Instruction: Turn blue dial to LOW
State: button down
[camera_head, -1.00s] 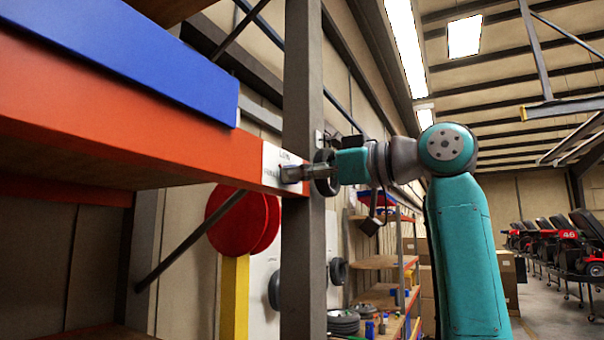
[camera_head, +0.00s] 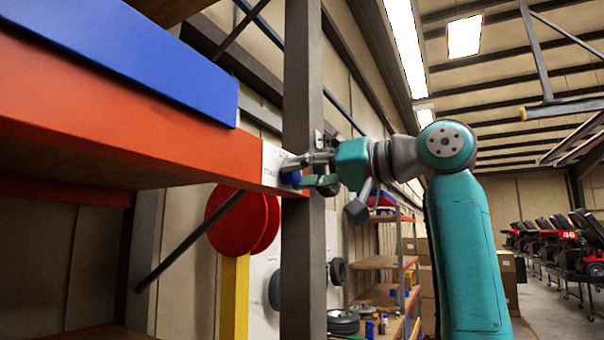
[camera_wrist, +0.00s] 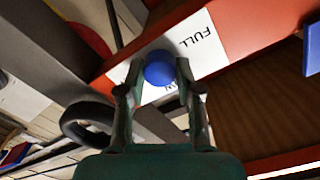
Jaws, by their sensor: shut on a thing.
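The blue dial (camera_wrist: 159,70) is a round knob on a white label plate (camera_wrist: 205,45) on the orange beam. In the wrist view the word FULL shows to its upper right, and a partly hidden word ends in W below it. My gripper (camera_wrist: 157,82) is shut on the dial, one finger on each side. In the head view my gripper (camera_head: 290,170) reaches the plate from the right, and a bit of the blue dial (camera_head: 291,178) shows between the fingers. I cannot make out a pointer mark on the dial.
The orange beam (camera_head: 150,140) carries a blue slab (camera_head: 130,50). A grey post (camera_head: 303,240) stands just behind my gripper. A red disc (camera_head: 228,222) on a yellow post is below. Shelves with tyres and boxes stand behind, and karts are far right.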

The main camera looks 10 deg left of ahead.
jog(key=shift+m, duration=1.1)
jog(key=c, duration=0.8)
grip_release()
jog(key=shift+o, duration=0.2)
jog(key=shift+d, duration=0.1)
jog(key=v, duration=1.2)
jog(key=shift+w, duration=0.1)
